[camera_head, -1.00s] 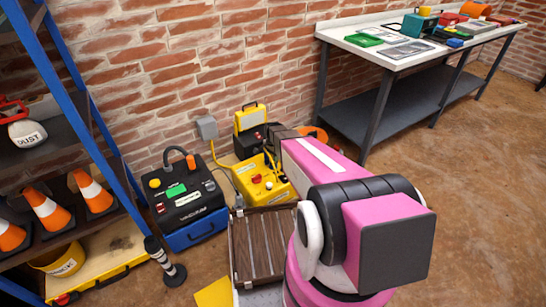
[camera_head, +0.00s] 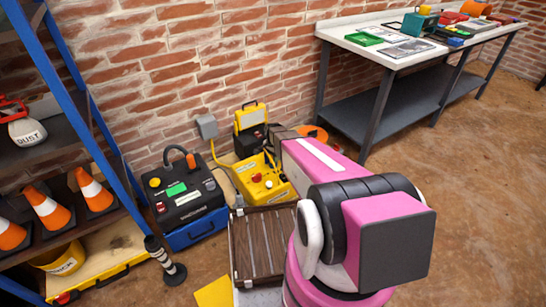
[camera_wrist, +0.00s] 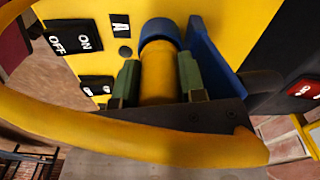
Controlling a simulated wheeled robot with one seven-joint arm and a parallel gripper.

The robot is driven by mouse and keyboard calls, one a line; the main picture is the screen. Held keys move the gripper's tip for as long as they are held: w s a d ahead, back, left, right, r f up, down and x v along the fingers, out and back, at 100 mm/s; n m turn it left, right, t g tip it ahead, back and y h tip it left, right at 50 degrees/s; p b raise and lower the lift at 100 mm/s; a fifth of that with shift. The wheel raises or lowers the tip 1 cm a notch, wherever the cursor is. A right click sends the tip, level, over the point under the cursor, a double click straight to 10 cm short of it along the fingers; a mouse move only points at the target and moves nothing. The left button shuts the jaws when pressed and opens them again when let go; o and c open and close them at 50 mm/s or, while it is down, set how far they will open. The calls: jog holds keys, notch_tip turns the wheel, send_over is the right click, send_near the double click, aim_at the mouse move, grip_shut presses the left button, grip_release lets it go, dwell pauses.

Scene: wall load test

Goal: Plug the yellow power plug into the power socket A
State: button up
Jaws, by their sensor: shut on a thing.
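The yellow power plug (camera_wrist: 157,82) is between the green fingers of my gripper (camera_wrist: 158,90) in the wrist view, and the gripper is shut on it. The plug's far end meets a round blue socket (camera_wrist: 160,30) on a yellow panel (camera_wrist: 215,18). An "A" label (camera_wrist: 120,25) is beside this socket. I cannot tell how deep the plug sits in it. A thick yellow cable (camera_wrist: 130,135) crosses the foreground. In the head view, my arm hides the plug and the fingers.
"ON" and "OFF" labels (camera_wrist: 72,42) are left of the socket. A blue flap-like part (camera_wrist: 212,55) stands close to the right finger. In the head view, a yellow box (camera_head: 254,184), a black-and-blue machine (camera_head: 188,200), a wall outlet (camera_head: 207,126) and a workbench (camera_head: 400,66) surround the area.

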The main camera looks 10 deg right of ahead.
jog(key=shift+f, duration=0.1)
jog(key=o, duration=1)
jog(key=shift+o, duration=0.2)
jog(key=shift+w, duration=0.15)
jog(key=shift+c, duration=0.8)
